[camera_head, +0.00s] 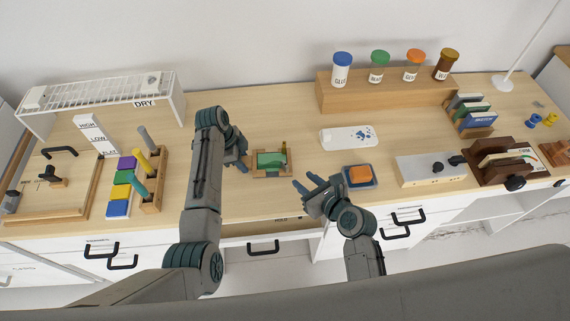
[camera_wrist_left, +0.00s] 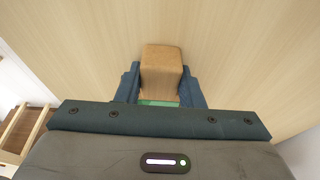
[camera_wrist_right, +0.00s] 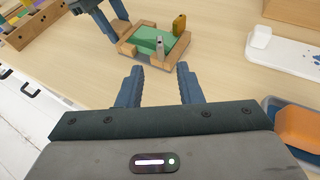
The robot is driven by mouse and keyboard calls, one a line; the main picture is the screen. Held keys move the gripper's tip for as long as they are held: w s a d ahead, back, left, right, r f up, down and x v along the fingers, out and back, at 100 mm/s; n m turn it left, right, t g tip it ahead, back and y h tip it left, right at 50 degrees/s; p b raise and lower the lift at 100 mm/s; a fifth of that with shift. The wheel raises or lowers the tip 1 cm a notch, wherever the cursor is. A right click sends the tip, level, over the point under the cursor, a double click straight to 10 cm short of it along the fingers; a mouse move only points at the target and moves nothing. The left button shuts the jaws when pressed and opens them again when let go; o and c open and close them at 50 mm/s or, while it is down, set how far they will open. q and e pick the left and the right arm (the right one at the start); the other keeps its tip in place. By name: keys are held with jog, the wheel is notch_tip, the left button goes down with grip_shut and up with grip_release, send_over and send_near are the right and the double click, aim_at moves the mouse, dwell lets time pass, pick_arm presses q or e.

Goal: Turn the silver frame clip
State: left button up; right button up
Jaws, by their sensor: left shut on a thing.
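The silver clip (camera_wrist_right: 160,46) stands upright at the near edge of a small wooden frame (camera_wrist_right: 128,48) with a green panel (camera_wrist_right: 152,38), in the right wrist view. A brass-coloured clip (camera_wrist_right: 179,25) stands at the frame's right side. The frame also shows in the head view (camera_head: 258,173), where I cannot make out the silver clip clearly. My left gripper (camera_head: 245,164) is at the frame's left end, shut on a tan wooden block (camera_wrist_left: 161,68) that looks like part of the frame. My right gripper (camera_wrist_right: 160,72) is open and empty, in front of and apart from the frame.
An orange block in a blue tray (camera_head: 373,183) sits right of my right gripper. A white paw-print tray (camera_head: 340,139) lies behind it. A coloured block row (camera_head: 122,185) and a wooden peg holder (camera_head: 152,205) stand left of my left arm. The desk behind the frame is clear.

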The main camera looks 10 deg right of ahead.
aim_at(288, 167)
jog(key=x, duration=1.1)
jog(key=shift+w+f, duration=0.1)
grip_shut()
